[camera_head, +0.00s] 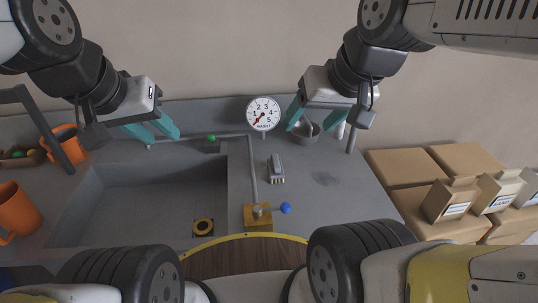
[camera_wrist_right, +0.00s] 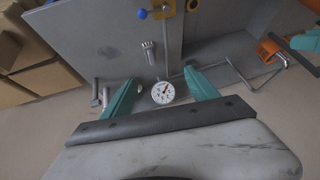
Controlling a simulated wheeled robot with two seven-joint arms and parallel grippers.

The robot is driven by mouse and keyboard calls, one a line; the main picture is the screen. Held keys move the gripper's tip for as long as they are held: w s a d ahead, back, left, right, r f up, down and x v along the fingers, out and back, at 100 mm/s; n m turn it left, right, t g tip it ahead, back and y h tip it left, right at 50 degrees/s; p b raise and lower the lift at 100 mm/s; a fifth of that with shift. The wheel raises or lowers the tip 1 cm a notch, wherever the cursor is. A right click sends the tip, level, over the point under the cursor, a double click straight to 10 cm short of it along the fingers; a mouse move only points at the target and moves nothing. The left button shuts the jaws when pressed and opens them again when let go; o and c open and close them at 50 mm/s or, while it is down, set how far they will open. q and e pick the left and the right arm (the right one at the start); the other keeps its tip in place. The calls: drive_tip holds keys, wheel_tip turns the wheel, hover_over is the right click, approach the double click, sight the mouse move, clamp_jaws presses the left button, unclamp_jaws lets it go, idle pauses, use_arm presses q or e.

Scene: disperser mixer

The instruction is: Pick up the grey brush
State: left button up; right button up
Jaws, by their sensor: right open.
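The grey brush (camera_head: 276,168) lies on the grey counter, right of the sink and the grey pipe, below the round dial. In the right wrist view the brush (camera_wrist_right: 149,52) shows beyond the fingertips, bristles at one end. My right gripper (camera_head: 316,130) is open and empty above the back of the counter, behind and to the right of the brush, beside a small grey bowl. Its teal fingers (camera_wrist_right: 160,78) are spread apart in the wrist view. My left gripper (camera_head: 162,138) is open and empty over the back edge of the sink.
The white dial (camera_head: 263,113) stands at the back wall. A brass block (camera_head: 258,216) carries the grey pipe, with a blue knob (camera_head: 286,208) beside it. The sink (camera_head: 140,200) is left of the pipe. Cardboard boxes (camera_head: 420,168) stand right. Orange mugs (camera_head: 14,212) stand left.

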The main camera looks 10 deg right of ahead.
drive_tip(key=shift+w, duration=0.1)
drive_tip(key=g+h, duration=0.2)
drive_tip(key=g, duration=0.4)
hover_over(276, 160)
drive_tip(key=shift+m, duration=0.3)
drive_tip(key=f, duration=2.4)
drive_tip(key=shift+w+a+f, duration=0.15)
drive_tip(key=shift+a+f, duration=0.05)
drive_tip(key=shift+f, duration=0.95)
wheel_tip(276, 160, down, 7)
drive_tip(key=shift+d+f, duration=0.1)
drive_tip(key=shift+d, duration=0.05)
